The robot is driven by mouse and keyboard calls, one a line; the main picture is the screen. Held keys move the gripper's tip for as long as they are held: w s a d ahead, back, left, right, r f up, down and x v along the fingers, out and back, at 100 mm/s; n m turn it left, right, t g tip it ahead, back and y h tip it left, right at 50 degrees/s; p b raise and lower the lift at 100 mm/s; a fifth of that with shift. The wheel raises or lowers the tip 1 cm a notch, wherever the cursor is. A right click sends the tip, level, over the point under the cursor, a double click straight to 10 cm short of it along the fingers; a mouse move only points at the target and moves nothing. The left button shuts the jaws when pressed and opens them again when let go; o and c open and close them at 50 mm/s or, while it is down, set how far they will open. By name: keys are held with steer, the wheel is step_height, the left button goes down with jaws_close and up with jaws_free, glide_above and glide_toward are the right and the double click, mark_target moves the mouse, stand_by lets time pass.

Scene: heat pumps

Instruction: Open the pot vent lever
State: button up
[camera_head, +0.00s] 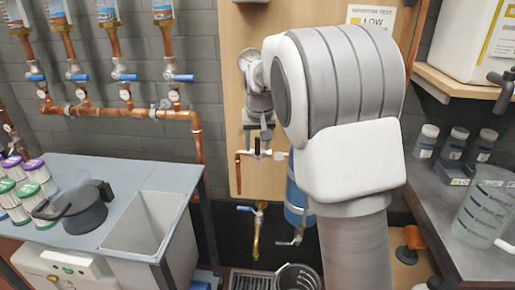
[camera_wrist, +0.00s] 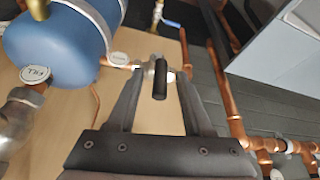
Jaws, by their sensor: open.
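The vent lever, a short black handle (camera_wrist: 160,82) on a small metal valve, lies between the fingertips of my gripper (camera_wrist: 161,92) in the wrist view. The fingers are open, one on each side of it, with gaps visible on both sides. In the head view my gripper (camera_head: 258,138) points down in front of the wooden board, with the black handle (camera_head: 257,147) just below it on a copper pipe. The blue pot (camera_wrist: 62,45) is at the left of the wrist view. It shows partly behind my arm in the head view (camera_head: 294,196).
Copper pipes (camera_wrist: 236,125) run along the right of the wrist view. A shelf (camera_head: 470,90) and a counter with bottles are at right.

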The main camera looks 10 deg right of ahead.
steer(key=shift+w+f, duration=0.15)
steer(key=shift+f, duration=0.2)
jaws_close()
stand_by(1.2)
